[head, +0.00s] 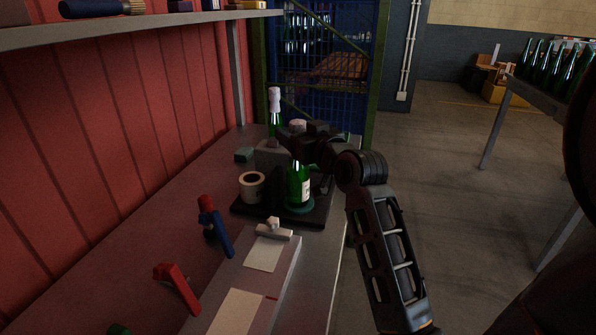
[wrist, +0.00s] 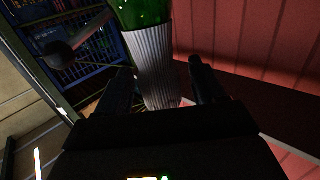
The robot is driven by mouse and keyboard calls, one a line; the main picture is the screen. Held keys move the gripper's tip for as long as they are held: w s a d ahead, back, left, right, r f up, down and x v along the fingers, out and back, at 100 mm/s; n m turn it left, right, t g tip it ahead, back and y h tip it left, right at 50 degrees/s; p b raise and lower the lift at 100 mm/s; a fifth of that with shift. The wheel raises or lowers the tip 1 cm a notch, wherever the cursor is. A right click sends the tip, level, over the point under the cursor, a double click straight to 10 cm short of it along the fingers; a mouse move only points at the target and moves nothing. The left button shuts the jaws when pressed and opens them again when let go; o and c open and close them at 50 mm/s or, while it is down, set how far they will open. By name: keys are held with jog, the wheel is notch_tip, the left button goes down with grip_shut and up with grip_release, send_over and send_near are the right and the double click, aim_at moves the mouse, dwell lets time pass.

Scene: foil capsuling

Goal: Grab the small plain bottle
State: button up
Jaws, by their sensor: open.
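A green bottle (head: 299,190) with a pale label stands upright on a round green base on the bench. My gripper (head: 303,137) is at its neck, and a pale top shows just above the jaws. In the wrist view a green bottle (wrist: 140,12) has a pale, ribbed sleeve (wrist: 155,60) on its neck. My open fingers (wrist: 163,78) are on either side of this sleeve, with a gap visible at the right finger. Contact at the left finger is unclear. Another green bottle (head: 275,122) with a pale pink capped neck stands behind, to the left.
A tape roll (head: 252,187) sits left of the bottle on a dark plate. A clipboard (head: 262,256), a red-and-blue tool (head: 215,226) and a red tool (head: 177,288) lie nearer. A shelf (head: 150,28) overhangs the left. Several bottles (head: 553,65) stand on a right-hand table.

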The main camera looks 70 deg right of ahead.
jog(key=shift+c, duration=0.5)
grip_shut()
